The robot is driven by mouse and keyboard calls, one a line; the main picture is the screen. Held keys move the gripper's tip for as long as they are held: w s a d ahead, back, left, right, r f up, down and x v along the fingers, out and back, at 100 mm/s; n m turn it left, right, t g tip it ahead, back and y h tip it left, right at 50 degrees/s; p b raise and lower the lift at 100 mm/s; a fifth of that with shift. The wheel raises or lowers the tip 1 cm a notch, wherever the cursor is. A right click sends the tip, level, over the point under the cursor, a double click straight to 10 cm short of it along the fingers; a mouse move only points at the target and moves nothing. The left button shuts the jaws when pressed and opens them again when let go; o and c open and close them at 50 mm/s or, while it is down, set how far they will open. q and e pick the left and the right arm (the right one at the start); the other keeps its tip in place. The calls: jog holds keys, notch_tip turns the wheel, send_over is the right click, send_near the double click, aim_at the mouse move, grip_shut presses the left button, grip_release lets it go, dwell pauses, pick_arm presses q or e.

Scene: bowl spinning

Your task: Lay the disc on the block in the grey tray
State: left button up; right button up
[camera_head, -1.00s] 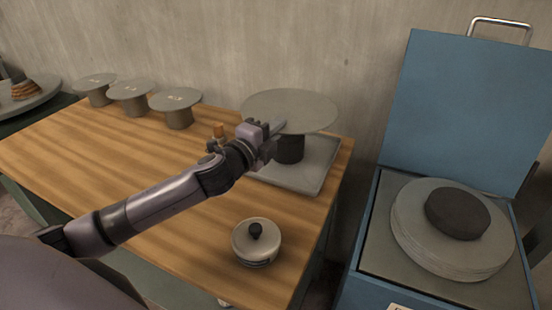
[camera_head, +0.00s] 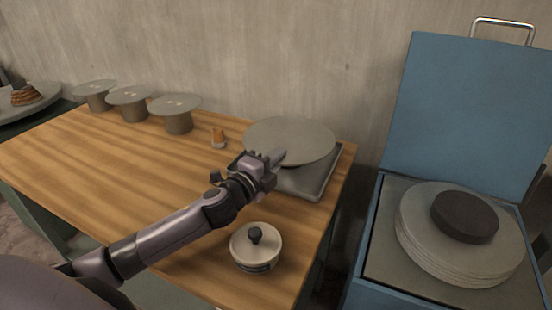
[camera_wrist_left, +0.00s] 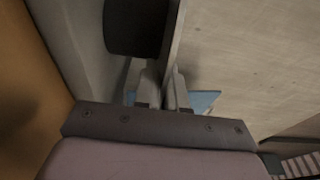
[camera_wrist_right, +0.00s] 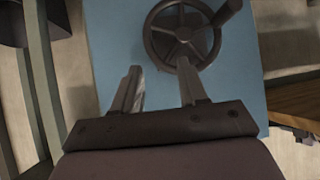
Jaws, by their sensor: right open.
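The grey disc (camera_head: 300,133) is over the grey tray (camera_head: 322,188) at the table's back right corner, slightly tilted in the picture. My left gripper (camera_head: 274,160) is at its near edge. In the left wrist view, the gripper's fingers (camera_wrist_left: 163,88) are closed on the disc's thin edge (camera_wrist_left: 174,35). The dark block (camera_wrist_left: 135,28) shows there right against or very close to the disc's underside; I cannot tell whether they touch. The head view hides the block under the disc. My right gripper (camera_wrist_right: 160,92) is open and empty, seen only in its wrist view.
A lidded pot (camera_head: 270,262) stands near the table's front edge. A small orange piece (camera_head: 218,136) and several grey spools (camera_head: 179,122) are at the back. An open blue case (camera_head: 362,290) with stacked discs stands right. A handwheel (camera_wrist_right: 182,35) is beyond my right gripper.

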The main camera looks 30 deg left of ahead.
pick_arm(q)
jog(key=o, duration=0.3)
jog(key=shift+r, duration=0.2)
jog(key=s, duration=0.3)
jog(key=s+a, duration=0.1)
jog(key=s, duration=0.7)
jog(key=shift+a+f, duration=0.15)
jog(key=shift+s, duration=0.45)
